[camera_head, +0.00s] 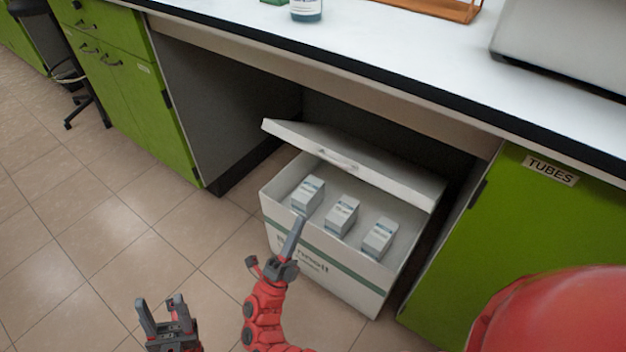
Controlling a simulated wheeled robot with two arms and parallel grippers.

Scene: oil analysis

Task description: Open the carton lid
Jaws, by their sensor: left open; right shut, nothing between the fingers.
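The white carton (322,272) stands on the floor in the space under the bench. The carton is open at the front, and three small white boxes (342,216) show inside. My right gripper (297,224) is shut and empty, its fingers pointing up in front of the carton's front wall, below the lid. I cannot tell whether it touches the wall. My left gripper (159,302) is open and empty, lower left, apart from the carton.
The white bench top (400,50) overhangs the carton and lid. A green cabinet labelled TUBES (540,230) stands close on the right. Green drawers (130,100) stand at left. The tiled floor (130,230) left of the carton is clear.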

